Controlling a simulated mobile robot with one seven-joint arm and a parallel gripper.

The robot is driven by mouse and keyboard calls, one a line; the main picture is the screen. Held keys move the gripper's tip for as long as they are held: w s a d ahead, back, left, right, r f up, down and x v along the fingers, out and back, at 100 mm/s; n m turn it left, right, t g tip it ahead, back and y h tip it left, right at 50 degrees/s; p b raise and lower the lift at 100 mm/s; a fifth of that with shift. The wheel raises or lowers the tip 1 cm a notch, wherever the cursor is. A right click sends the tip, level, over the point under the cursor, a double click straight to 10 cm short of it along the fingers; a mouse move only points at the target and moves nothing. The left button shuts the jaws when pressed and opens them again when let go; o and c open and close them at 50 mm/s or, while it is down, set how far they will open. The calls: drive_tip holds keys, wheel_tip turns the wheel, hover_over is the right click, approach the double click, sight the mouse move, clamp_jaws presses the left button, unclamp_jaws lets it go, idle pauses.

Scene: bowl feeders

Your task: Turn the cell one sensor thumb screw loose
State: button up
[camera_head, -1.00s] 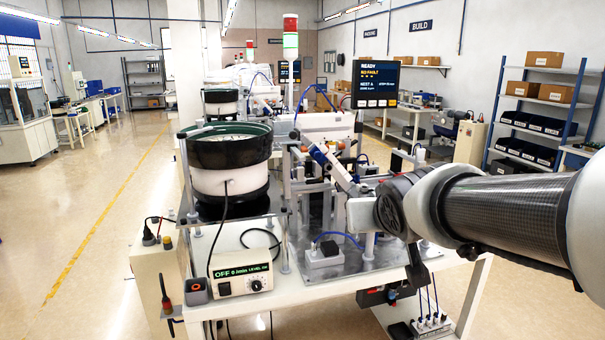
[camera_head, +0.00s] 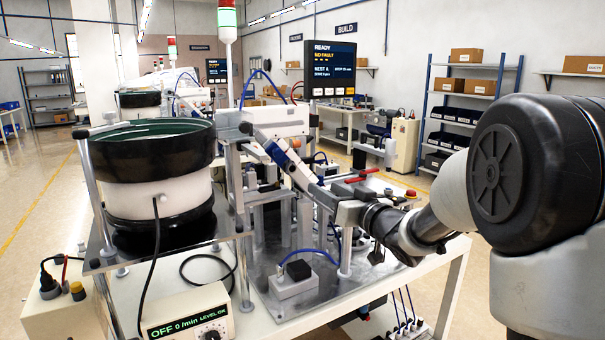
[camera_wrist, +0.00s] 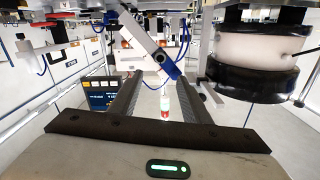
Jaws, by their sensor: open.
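I cannot make out the sensor thumb screw clearly in either view. My gripper (camera_wrist: 157,84) is open, with its two dark fingers apart and nothing seen held between them. The bar lies beyond the fingertips in the wrist view. In the head view my gripper's fingers are hard to tell from the fixtures behind and around them.
The black-and-white bowl feeder (camera_head: 155,185) stands left of the fixtures, also at right in the wrist view (camera_wrist: 258,50). The controller (camera_head: 188,318) reads OFF. A display (camera_head: 331,68) reads READY, NO FAULT. A small block with a blue cable (camera_head: 293,280) sits on the plate.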

sight(292, 170)
drive_tip(key=x, duration=1.6)
drive_tip(key=shift+w+a, duration=0.25)
drive_tip(key=shift+a, duration=0.05)
drive_tip(key=c, duration=1)
drive_tip(key=shift+c, duration=0.2)
